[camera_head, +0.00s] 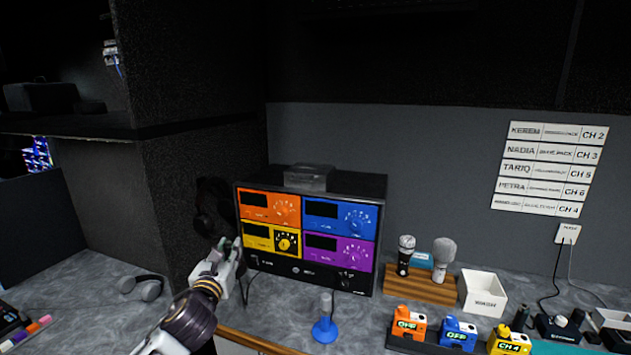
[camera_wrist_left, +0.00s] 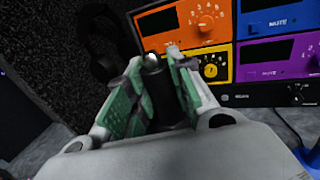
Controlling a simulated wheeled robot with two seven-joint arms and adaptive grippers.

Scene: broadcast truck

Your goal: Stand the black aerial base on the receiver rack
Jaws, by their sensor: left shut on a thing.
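The receiver rack (camera_head: 370,240) is a black box on the counter with orange, blue, yellow and purple front panels; it fills the right of the left wrist view (camera_wrist_left: 225,40). My left gripper (camera_head: 232,246) is in front of the rack's left side, below its top. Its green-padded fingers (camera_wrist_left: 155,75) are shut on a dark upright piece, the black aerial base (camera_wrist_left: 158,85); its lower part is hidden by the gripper. In the head view the fingers mostly hide the held piece. My right gripper is out of view.
A grey box (camera_head: 308,178) sits on the rack's top, with bare top beside it. A blue aerial base (camera_head: 325,330) stands on the counter in front. Headphones (camera_head: 208,208) hang on the left wall. A wooden stand with microphones (camera_head: 430,288) is right of the rack.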

